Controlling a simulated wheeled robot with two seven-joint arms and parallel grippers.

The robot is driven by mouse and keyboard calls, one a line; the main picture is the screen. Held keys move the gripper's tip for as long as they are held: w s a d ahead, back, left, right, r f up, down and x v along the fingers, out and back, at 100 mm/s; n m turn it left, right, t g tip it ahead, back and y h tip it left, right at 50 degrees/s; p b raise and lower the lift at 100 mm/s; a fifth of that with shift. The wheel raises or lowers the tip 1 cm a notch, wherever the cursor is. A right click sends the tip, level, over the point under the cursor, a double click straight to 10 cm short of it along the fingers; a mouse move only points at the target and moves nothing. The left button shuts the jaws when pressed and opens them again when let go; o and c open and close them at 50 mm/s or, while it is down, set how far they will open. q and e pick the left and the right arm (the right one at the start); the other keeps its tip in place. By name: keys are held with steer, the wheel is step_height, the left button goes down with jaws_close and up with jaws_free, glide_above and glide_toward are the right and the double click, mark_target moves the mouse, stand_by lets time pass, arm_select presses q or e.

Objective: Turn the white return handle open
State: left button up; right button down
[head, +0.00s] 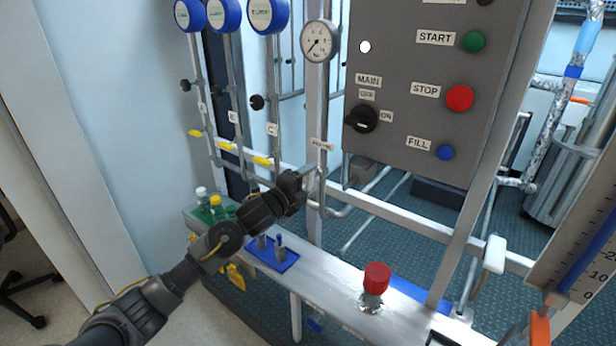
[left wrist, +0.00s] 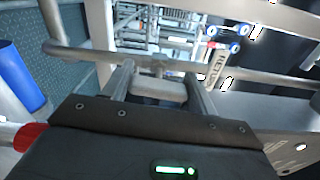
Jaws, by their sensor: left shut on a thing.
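The white return handle (left wrist: 160,90) shows in the left wrist view as a pale block on a grey pipe. It lies between the two fingers of my left gripper (left wrist: 160,84), which is shut on it. In the head view my left gripper (head: 309,180) is at the upright pipe below a small label (head: 320,145), and it mostly hides the handle there. The label beside the pipe in the left wrist view (left wrist: 214,64) is partly legible and begins "RETU". My right gripper is not in view.
A grey control panel (head: 433,75) with buttons and a black knob is above right. A pressure gauge (head: 320,41) sits above the gripper. A red cap (head: 376,276) stands on the front ledge. Small bottles (head: 216,205) stand at left. Another white handle (head: 495,254) hangs at right.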

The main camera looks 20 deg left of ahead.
arm_select(q)
steer(key=shift+n, duration=0.6)
steer(key=shift+f, duration=0.1)
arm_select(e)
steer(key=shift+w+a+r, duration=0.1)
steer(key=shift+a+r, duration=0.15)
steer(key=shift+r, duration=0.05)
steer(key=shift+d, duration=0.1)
arm_select(q)
steer(key=o, duration=1)
steer(key=b+v, duration=0.1)
steer(key=v, duration=0.9)
steer(key=shift+s+a, duration=0.15)
steer(key=shift+s, duration=0.2)
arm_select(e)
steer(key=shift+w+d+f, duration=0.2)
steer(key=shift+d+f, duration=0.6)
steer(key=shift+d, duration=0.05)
